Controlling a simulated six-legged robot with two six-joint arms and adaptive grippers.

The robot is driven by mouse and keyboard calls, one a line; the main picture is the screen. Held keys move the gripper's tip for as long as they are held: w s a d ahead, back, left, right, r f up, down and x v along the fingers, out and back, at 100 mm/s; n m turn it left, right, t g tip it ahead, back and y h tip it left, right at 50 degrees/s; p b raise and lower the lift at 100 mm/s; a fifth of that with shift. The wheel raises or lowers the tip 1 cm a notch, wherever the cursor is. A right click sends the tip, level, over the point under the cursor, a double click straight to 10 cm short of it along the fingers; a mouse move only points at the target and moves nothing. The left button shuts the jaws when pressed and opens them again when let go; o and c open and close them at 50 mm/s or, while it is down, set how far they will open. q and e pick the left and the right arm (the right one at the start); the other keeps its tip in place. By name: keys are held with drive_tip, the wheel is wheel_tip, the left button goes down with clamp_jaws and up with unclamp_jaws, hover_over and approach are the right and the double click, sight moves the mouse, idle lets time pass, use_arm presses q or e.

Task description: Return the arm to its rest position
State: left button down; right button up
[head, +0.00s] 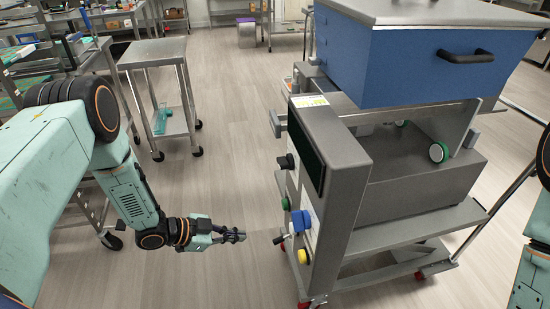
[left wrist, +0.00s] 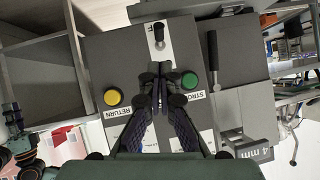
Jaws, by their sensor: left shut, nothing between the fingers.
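My left arm comes in from the left of the head view. Its gripper (head: 238,236) is shut and empty over the floor, just left of the depositor's control panel. The depositor (head: 330,170) is a grey machine with a blue hopper (head: 425,65) on a wheeled frame. Its side carries a green button (head: 286,203), a blue part (head: 298,221) and a yellow button (head: 302,256). In the left wrist view my closed fingers (left wrist: 160,90) lie between the yellow button (left wrist: 112,97) and the green button (left wrist: 189,80), below a lever (left wrist: 159,32). The right gripper is not in view.
A steel wheeled table (head: 152,52) stands behind my left arm, with a teal item (head: 161,118) on its lower shelf. More steel benches line the back. The wooden floor (head: 220,130) between the table and the depositor is clear.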

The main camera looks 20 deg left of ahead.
use_arm(q)
drive_tip(key=s+d+f+n+g+y, duration=0.1)
drive_tip(key=s+f+n+y, duration=0.2)
drive_tip(key=s+n, duration=0.35)
drive_tip(key=s+d+f+n+g+y, duration=0.1)
drive_tip(key=s+f+n+g+y, duration=0.15)
drive_tip(key=s+n, duration=0.4)
drive_tip(key=s+r+g+y+b, duration=0.1)
drive_tip(key=s+g, duration=0.1)
drive_tip(key=s, duration=0.6)
drive_tip(key=s+r+g+y+b, duration=0.1)
drive_tip(key=s+y, duration=0.1)
drive_tip(key=s, duration=0.7)
drive_tip(key=shift+a+r+g, duration=0.2)
drive_tip(key=shift+r+g, duration=0.05)
drive_tip(key=shift+g, duration=0.1)
